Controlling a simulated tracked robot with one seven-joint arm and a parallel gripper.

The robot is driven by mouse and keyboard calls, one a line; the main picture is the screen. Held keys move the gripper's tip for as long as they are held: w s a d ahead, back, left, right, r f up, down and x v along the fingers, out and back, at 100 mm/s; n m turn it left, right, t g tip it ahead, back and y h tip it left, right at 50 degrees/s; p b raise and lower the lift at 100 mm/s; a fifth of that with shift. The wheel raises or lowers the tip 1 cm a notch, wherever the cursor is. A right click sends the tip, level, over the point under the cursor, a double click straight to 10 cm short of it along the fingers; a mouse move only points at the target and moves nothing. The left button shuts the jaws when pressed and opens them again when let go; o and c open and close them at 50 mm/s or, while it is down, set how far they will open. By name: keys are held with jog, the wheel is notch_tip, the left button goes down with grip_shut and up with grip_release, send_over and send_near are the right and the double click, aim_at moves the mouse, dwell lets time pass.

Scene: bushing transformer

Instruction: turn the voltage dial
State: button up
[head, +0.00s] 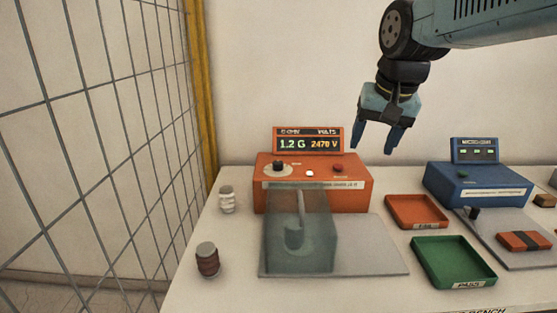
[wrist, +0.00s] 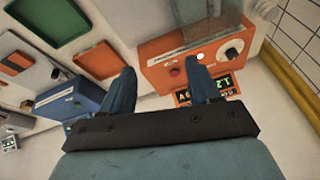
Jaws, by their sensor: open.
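The orange tester (head: 350,190) stands on the bench with a lit display (head: 308,141) reading 1.2 G and 2470 V under VOLTS. A black dial (head: 278,166) on a pale disc sits at the left of its top; I take it as the voltage dial, though its label is too small to read. The dial also shows at the right in the wrist view (wrist: 232,54). My gripper (head: 375,148) is open and empty, pointing down, above and right of the tester in the head view. In the wrist view, my gripper (wrist: 160,68) has its blue fingers spread, apart from the dial.
A clear cover (head: 305,235) stands before the tester. A red knob (head: 337,168) and white button (head: 310,173) sit right of the dial. Orange (head: 416,198) and green (head: 420,265) trays and a blue device (head: 460,183) lie right. A wire fence (head: 110,120) stands left.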

jog(key=w+a+r+m+g, duration=0.15)
jog(key=w+a, duration=0.25)
jog(key=w, duration=0.4)
jog(key=m+g, duration=0.3)
jog(key=m, duration=0.2)
send_over(278, 162)
notch_tip(278, 162, down, 4)
jog(key=shift+t, duration=0.25)
notch_tip(278, 162, down, 14)
jog(key=shift+s+r, duration=0.15)
jog(key=shift+r, duration=0.1)
jog(key=c, duration=1)
